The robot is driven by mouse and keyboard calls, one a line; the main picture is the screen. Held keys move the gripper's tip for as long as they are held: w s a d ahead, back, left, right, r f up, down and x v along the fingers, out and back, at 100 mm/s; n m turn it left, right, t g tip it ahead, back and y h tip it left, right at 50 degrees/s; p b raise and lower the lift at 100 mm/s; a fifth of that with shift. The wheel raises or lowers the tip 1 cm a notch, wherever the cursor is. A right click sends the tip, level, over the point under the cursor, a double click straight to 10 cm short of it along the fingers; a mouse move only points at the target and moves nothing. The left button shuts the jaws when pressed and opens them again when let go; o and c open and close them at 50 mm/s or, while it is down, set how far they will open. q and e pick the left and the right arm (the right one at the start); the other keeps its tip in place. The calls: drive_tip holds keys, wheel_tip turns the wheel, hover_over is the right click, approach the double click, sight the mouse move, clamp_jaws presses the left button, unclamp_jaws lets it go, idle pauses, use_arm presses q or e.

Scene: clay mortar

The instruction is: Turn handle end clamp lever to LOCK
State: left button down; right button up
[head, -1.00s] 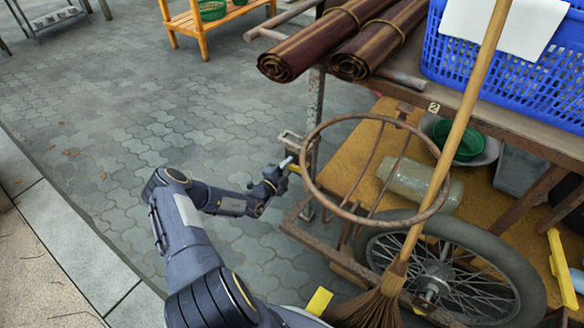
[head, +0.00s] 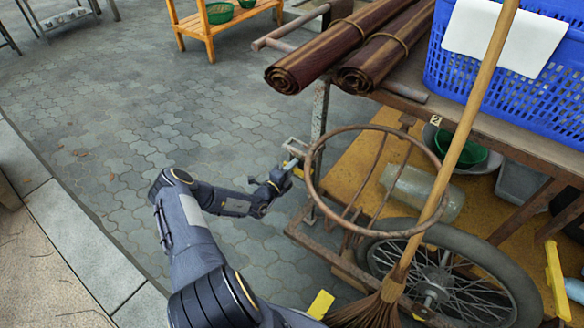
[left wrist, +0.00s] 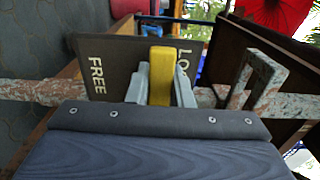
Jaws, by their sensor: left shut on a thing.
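The yellow clamp lever (left wrist: 160,75) stands between the two grey fingers of my left gripper (left wrist: 161,88) in the left wrist view. The gripper is shut on it. Behind it is a dark plate (left wrist: 118,55) with FREE on the left and letters starting LO on the right, the rest hidden by a finger. The lever is beside the LO letters, apart from FREE. In the head view my left gripper (head: 288,170) is at the cart's handle end, with a bit of the yellow lever (head: 298,172) showing. My right gripper is not in view.
A rusty ring (head: 313,180) stands just right of the gripper. A broom (head: 455,150) leans across the cart wheel (head: 500,275). Rolled mats (head: 300,75) and a blue basket (head: 440,60) lie on the cart top. Paving left of the cart is open.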

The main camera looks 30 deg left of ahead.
use_arm(q)
drive_tip(key=c, duration=1.3)
unclamp_jaws()
drive_tip(key=s+p, duration=0.2)
drive_tip(key=s, duration=0.5)
drive_tip(key=shift+s+a, duration=0.1)
drive_tip(key=shift+s, duration=0.3)
